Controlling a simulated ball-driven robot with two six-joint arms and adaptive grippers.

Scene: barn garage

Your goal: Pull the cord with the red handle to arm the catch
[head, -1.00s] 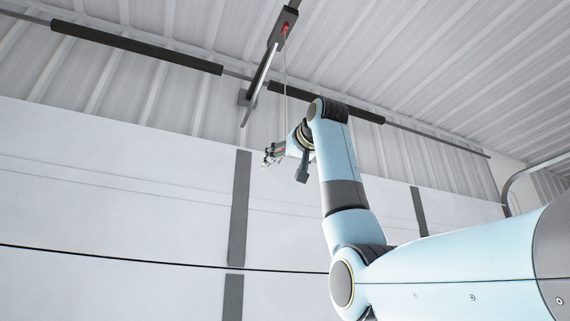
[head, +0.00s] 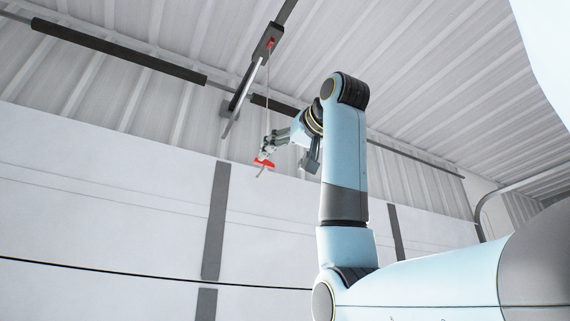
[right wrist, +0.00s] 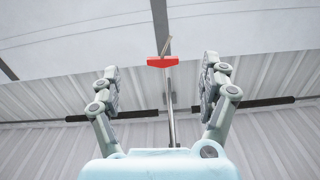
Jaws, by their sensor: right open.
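The red handle (head: 264,163) hangs on a thin cord (head: 268,100) below the opener's trolley (head: 268,43) on the ceiling rail. My right gripper (head: 266,150) is right by the handle in the head view, its fingers just above it. In the right wrist view the handle (right wrist: 162,61) lies between and slightly beyond the fingertips of my right gripper (right wrist: 161,70). The fingers are spread wide, with clear gaps on both sides, and do not touch the handle. My left gripper is not in view.
The white sectional garage door (head: 100,190) fills the lower left, with grey vertical strips. A dark spring bar (head: 115,55) runs along the wall above it. A grey curved track (head: 490,200) is at right. The air around the handle looks free.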

